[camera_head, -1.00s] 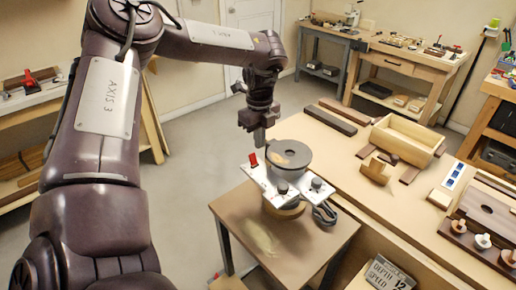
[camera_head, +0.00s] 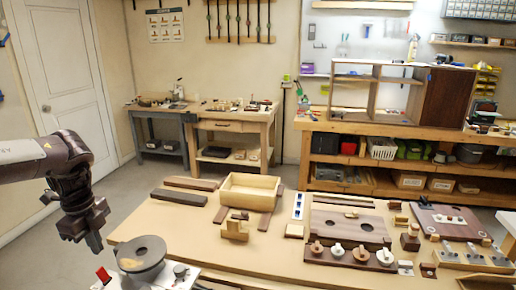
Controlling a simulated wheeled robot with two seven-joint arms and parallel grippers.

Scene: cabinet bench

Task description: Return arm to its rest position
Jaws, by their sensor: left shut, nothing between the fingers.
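My left arm comes in from the left edge in the head view. My left gripper (camera_head: 94,240) points downward with its fingers together and nothing between them. It hangs above and to the left of a round grey disc (camera_head: 141,253) on a small machine at the bottom left, and appears apart from it. My right gripper is out of view.
A wooden bench top holds an open wooden box (camera_head: 249,188), dark strips (camera_head: 178,197) and a board with several round knobs (camera_head: 350,250). A cabinet frame (camera_head: 400,92) stands on the back bench. Open floor lies at the left.

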